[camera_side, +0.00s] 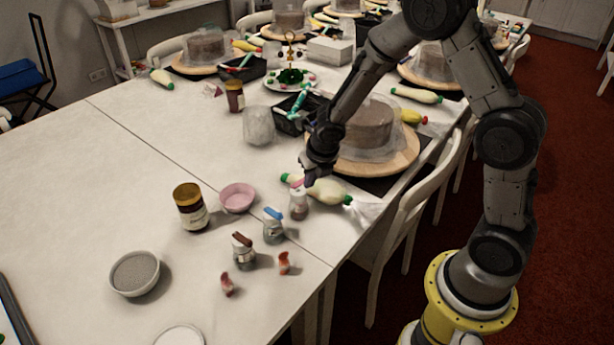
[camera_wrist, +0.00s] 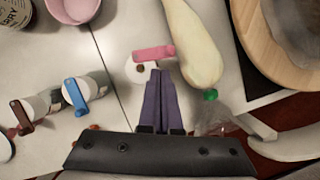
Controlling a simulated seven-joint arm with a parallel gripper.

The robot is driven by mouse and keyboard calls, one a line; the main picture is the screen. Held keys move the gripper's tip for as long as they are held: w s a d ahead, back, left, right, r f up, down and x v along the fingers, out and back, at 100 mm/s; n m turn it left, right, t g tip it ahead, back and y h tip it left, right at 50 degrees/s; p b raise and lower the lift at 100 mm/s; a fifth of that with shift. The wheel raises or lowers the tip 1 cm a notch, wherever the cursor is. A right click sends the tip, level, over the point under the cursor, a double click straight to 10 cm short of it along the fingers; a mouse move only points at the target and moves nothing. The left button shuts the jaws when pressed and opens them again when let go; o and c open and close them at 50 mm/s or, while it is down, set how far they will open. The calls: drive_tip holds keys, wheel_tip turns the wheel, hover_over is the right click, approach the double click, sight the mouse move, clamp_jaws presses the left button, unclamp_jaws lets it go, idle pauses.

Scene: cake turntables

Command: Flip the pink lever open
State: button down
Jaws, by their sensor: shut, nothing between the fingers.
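The pink lever (camera_side: 298,183) sits on top of a small clear shaker jar (camera_side: 298,205) near the table's right edge. In the wrist view the pink lever (camera_wrist: 154,53) lies across the jar's white top (camera_wrist: 137,70), with a dark round hole showing beside it. My gripper (camera_side: 308,176) is shut and empty, just above the jar in the side view. In the wrist view the fingertips of my gripper (camera_wrist: 157,74) are just below the lever in the picture. I cannot tell whether they touch it. Most of the jar is hidden under the fingers there.
A shaker with a blue lever (camera_side: 273,227) and one with a brown lever (camera_side: 242,252) stand nearby. A piping bag (camera_side: 328,191) lies close behind the jar. A pink bowl (camera_side: 238,197) and brown jar (camera_side: 191,207) stand left. A cake turntable (camera_side: 395,160) stands behind.

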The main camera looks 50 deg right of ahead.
drive_tip(key=s+v, duration=0.2)
drive_tip(key=v, duration=0.9)
drive_tip(key=shift+f, duration=0.45)
drive_tip(key=shift+a, duration=0.1)
